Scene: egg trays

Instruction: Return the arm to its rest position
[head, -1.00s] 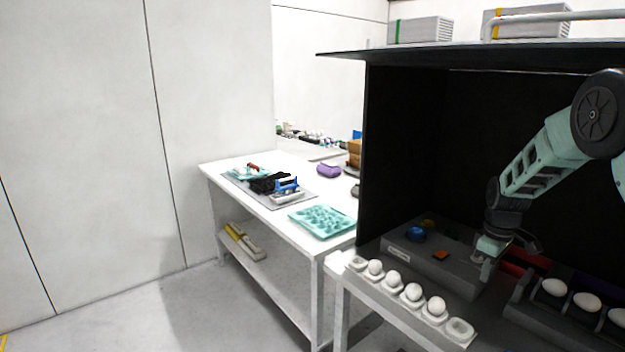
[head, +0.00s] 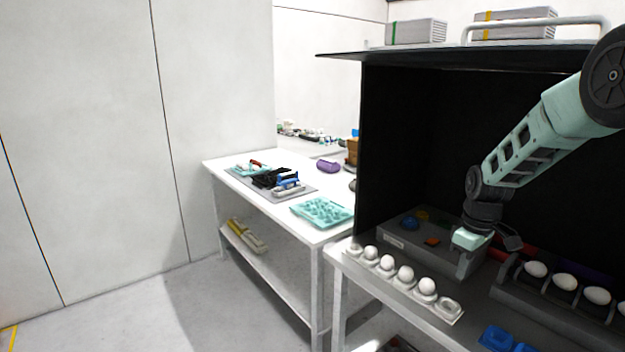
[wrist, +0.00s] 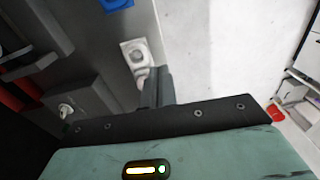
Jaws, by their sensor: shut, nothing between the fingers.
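My gripper (head: 464,268) hangs at the end of my teal arm in the head view, fingers pointing down. It is shut and empty, just behind the right end of the white egg tray (head: 449,306). The tray stands along the front edge of the bench and holds several white eggs (head: 405,273); its rightmost cup is empty. In the wrist view the closed fingers (wrist: 158,85) show beside the end of the white tray (wrist: 137,55).
A dark grey rack (head: 520,290) with several eggs stands right of my gripper. A grey box (head: 400,243) lies behind the tray. Blue cups (head: 497,338) sit at the front. A dark shelf (head: 480,58) overhangs the bench. A white table (head: 262,213) stands left.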

